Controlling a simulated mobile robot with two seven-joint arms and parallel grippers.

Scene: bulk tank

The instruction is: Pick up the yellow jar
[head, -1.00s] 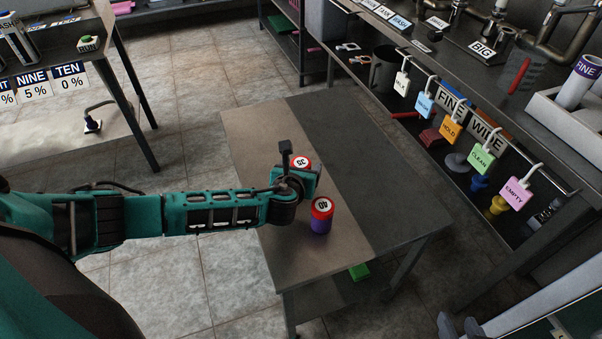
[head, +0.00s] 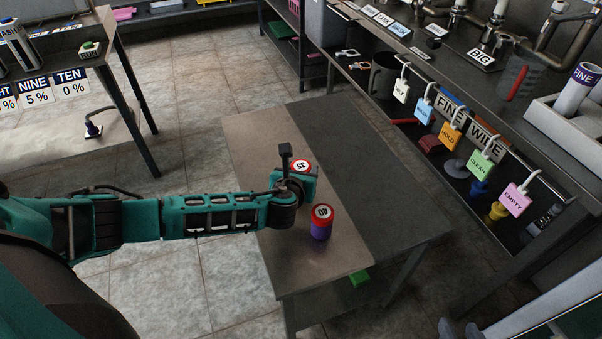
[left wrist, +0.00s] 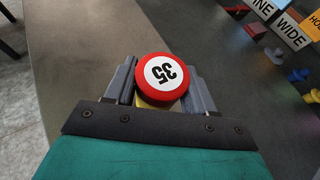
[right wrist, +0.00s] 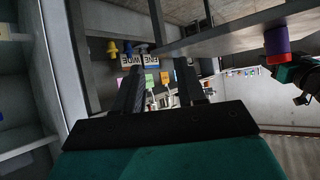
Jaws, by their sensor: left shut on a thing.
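The yellow jar (left wrist: 157,103) has a red lid with "35" on a white disc. In the left wrist view it sits between the two fingers of my left gripper (left wrist: 160,95), which is shut on it. In the head view only its lid (head: 301,166) shows above my left gripper (head: 300,185), over the brown half of the small table (head: 300,272); its body is hidden. I cannot tell whether its base touches the table. My right gripper (right wrist: 162,85) shows in the right wrist view with its fingers apart and nothing between them.
A purple jar (head: 320,230) with a red lid marked "40" stands on the table close to my left gripper. The table's dark half (head: 375,205) is clear. A bench (head: 470,75) with hanging coloured tags runs along the right. A green block (head: 358,279) lies below the tabletop.

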